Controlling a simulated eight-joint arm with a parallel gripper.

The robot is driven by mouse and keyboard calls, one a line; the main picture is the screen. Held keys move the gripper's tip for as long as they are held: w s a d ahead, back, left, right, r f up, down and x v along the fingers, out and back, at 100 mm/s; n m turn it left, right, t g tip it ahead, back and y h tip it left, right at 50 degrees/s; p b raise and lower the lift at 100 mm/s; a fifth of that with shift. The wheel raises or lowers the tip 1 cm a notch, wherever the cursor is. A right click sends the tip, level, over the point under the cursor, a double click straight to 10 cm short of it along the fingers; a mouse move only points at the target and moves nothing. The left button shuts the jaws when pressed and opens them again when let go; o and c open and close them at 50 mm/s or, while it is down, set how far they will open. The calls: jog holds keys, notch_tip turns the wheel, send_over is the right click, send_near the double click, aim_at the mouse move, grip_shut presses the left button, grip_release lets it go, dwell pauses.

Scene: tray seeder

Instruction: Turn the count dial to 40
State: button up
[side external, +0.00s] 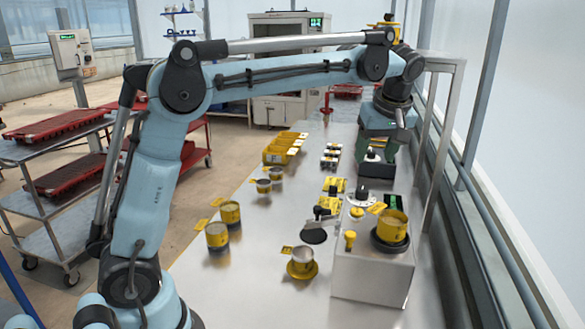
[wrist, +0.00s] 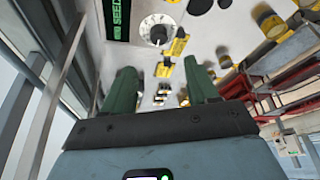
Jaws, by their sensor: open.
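The count dial looks to be the black knob (side external: 362,193) on top of the metal seeder box (side external: 368,270) in the side view. In the wrist view a black knob on a round white scale (wrist: 158,34) shows at the top, beside a green-lettered display (wrist: 117,20). The scale numbers and pointer are too small to read. My gripper (side external: 378,152) is beyond the box in the side view, apart from the knob. In the wrist view its two green fingers (wrist: 162,85) are spread wide with nothing between them.
A yellow cup (side external: 391,227) sits on a black round base on the box, beside a yellow knob (side external: 350,238). Several yellow cups and tags stand on the metal bench (side external: 250,285). A metal frame (side external: 430,150) rises close to the right. Bench space left of the box is partly clear.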

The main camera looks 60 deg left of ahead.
aim_at(362, 189)
jog(key=shift+n, duration=0.3)
jog(key=x, duration=1.2)
jog(key=shift+w+a, duration=0.2)
jog(key=c, duration=1)
jog(key=shift+c, duration=0.2)
